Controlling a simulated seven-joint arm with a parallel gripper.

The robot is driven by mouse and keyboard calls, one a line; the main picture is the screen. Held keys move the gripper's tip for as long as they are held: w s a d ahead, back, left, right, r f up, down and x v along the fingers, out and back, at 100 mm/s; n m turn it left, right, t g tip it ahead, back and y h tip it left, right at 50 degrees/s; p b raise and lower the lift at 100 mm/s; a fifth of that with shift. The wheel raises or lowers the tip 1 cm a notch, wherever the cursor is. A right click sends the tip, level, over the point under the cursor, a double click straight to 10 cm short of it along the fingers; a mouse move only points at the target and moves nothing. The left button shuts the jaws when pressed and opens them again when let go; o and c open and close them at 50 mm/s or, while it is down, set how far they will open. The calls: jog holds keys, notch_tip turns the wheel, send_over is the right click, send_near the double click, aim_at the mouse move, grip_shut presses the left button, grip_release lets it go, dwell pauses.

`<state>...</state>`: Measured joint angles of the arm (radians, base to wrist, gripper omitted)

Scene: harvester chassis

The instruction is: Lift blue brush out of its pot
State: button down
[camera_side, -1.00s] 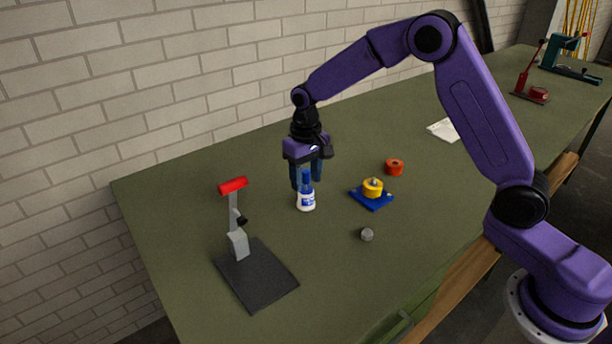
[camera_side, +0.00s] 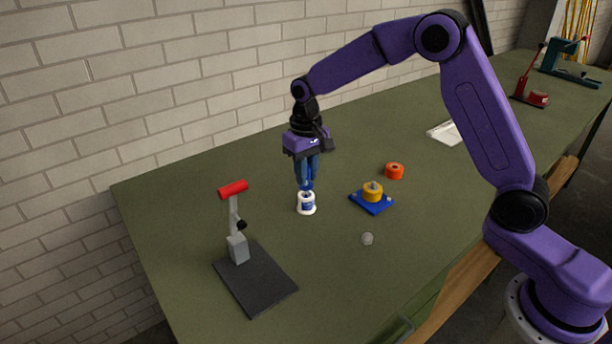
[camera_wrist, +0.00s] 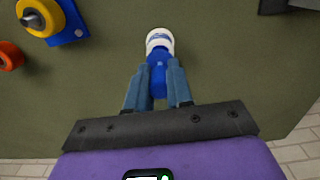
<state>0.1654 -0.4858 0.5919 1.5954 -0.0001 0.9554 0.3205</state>
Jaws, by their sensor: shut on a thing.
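The white pot (camera_side: 306,206) stands upright on the green table, left of the middle in the side view. It also shows beyond the fingertips in the wrist view (camera_wrist: 160,38). The blue brush (camera_side: 307,186) sits upright at the mouth of the pot; its blue handle shows between the fingers in the wrist view (camera_wrist: 158,80). My gripper (camera_side: 307,178) points straight down over the pot, shut on the blue brush. The lower end of the brush is hidden, and I cannot tell how deep it sits in the pot.
A blue plate (camera_side: 371,204) with a yellow roller stands to the right, with an orange ring (camera_side: 394,171) behind it. A small grey knob (camera_side: 367,239) lies in front. A red-topped stand on a dark base (camera_side: 254,280) is at the left. Brick wall behind.

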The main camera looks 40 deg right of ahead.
jog(key=shift+r, duration=2.3)
